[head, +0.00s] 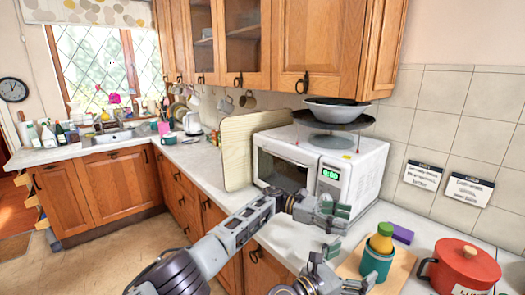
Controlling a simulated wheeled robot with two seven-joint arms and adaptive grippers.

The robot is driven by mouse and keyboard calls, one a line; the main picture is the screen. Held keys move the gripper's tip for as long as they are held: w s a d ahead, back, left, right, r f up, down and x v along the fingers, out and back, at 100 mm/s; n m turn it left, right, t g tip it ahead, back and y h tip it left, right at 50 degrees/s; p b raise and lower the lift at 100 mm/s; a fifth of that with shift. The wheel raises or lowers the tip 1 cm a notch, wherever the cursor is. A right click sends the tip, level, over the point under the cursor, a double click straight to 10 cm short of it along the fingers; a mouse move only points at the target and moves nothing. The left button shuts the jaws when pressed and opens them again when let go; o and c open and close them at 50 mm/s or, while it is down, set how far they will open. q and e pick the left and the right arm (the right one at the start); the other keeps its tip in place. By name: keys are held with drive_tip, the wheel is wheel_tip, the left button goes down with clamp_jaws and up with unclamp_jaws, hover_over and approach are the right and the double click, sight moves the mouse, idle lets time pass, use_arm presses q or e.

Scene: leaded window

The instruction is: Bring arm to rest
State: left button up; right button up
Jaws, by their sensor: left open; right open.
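My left gripper (338,214) is open and empty, just in front of the white microwave (352,185) and above the counter's front part. Its arm reaches in from the bottom left across the picture. My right gripper (349,267) is open and empty, lower and nearer to me. It is left of the teal cup (376,264) that has a yellow-green bottle (382,238) in it. I cannot tell whether either gripper touches the counter.
A red pot (465,265) stands at the right, beside a wooden board (402,268). A purple block (402,234) lies behind the cup. A beige board (238,150) leans by the microwave, which carries a bowl (337,113). Wall cabinets (320,45) hang above. The floor (125,250) is open at left.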

use_arm(q)
wheel_tip(320, 180, up, 9)
drive_tip(key=p, duration=0.9)
use_arm(e)
wheel_tip(320, 180, up, 9)
drive_tip(key=shift+r, duration=0.15)
use_arm(q)
drive_tip(key=shift+r+p, duration=0.45)
drive_tip(key=shift+r, duration=0.1)
use_arm(e)
drive_tip(key=shift+r, duration=0.45)
drive_tip(key=shift+s+d, duration=0.1)
